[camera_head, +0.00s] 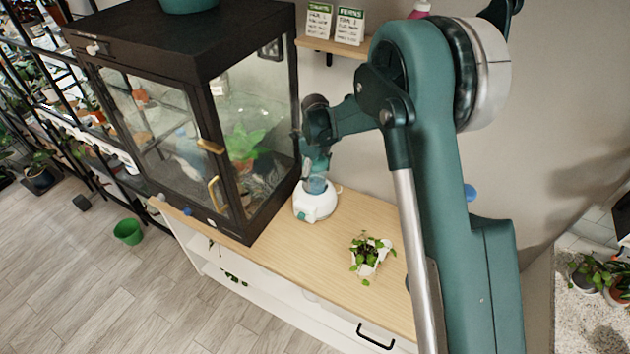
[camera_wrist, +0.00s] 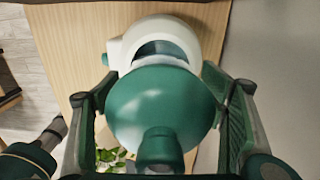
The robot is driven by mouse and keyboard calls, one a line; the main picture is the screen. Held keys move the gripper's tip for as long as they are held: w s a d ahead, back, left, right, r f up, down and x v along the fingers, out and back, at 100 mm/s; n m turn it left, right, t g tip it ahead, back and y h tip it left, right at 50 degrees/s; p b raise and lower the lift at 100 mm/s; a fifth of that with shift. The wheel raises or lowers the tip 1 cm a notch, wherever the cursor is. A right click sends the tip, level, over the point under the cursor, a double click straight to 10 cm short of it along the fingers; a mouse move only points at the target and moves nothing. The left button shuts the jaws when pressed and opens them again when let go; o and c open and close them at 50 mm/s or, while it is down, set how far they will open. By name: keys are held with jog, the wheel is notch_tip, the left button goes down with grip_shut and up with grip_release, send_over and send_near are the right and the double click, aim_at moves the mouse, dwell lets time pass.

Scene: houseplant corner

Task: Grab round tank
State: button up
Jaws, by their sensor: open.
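The round tank (camera_wrist: 165,105) is a smooth green rounded vessel with a narrower neck pointing toward the wrist camera. It sits on or against a white rounded base (camera_wrist: 190,35) with a dark opening. In the head view, the tank (camera_head: 316,185) looks small and bluish on top of the white base (camera_head: 315,205), which stands on the wooden cabinet top. My gripper (camera_wrist: 170,90) is open, with one finger on each side of the tank. In the head view, my gripper (camera_head: 316,163) is just above the tank and hides part of it. I cannot tell whether the fingers touch it.
A black glass terrarium cabinet (camera_head: 225,120) stands close on the left. A potted plant (camera_head: 369,256) is on the wooden top (camera_head: 330,255) toward the front right. A wall shelf (camera_head: 335,47) with small cards is behind. Bare wood lies between the plant and the base.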

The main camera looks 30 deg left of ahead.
dwell(0.4)
jog(key=c, duration=1.1)
jog(key=shift+r, duration=0.15)
jog(key=shift+r, duration=4.85)
